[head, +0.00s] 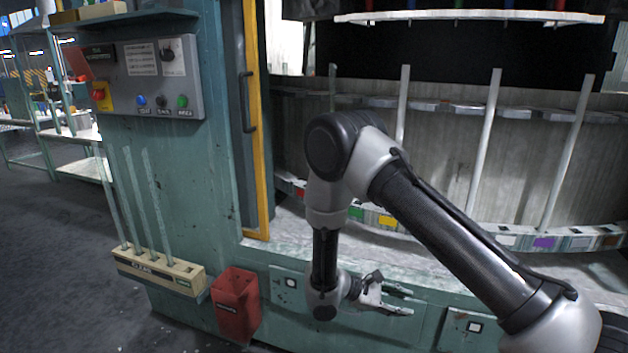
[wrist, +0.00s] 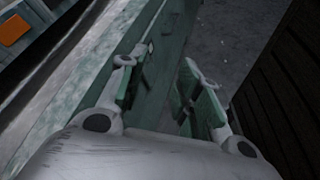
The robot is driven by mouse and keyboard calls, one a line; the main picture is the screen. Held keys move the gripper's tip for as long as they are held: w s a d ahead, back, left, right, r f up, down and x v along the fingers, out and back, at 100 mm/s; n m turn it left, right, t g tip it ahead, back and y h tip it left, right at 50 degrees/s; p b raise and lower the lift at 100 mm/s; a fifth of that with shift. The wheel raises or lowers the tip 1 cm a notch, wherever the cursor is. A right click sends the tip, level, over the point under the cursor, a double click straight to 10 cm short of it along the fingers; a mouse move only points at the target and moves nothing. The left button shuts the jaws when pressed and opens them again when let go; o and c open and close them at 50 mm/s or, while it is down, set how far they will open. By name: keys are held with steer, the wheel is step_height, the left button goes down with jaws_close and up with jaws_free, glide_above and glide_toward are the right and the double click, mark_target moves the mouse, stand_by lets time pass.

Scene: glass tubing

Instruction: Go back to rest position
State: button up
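My gripper (head: 404,300) is low in front of the green machine front, below the ledge, with its fingers pointing right in the head view. In the wrist view, the two fingers of my gripper (wrist: 162,88) stand apart with nothing between them. My arm is folded over, with the forearm hanging down in front of the machine opening. Several glass tubes stand upright inside the machine, one of them a pale tube (head: 484,150) right of my arm. More glass tubes (head: 143,200) stand in the cream rack (head: 160,272) at the left.
A red bin (head: 236,303) hangs beside the rack, left of my gripper. The control panel (head: 150,78) and a yellow-edged door frame (head: 257,130) stand at the upper left. The machine ledge (head: 285,243) lies just above my gripper. Open floor (head: 50,270) is at the left.

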steer(key=s+d+r+m+t+y, duration=0.1)
steer(key=s+d+r+m+y, duration=0.3)
steer(key=s+r, duration=0.3)
steer(key=s+d+r+m+t+y, duration=0.1)
steer(key=s+d+r+m+y, duration=0.3)
steer(key=r, duration=1.4)
steer(key=s+d+r+m+t+y, duration=0.1)
steer(key=s+d+r+m+y, duration=0.4)
steer(key=s+r, duration=0.6)
steer(key=shift+s+d+r+t, duration=0.2)
steer(key=shift+r+t, duration=0.2)
steer(key=shift+r, duration=0.3)
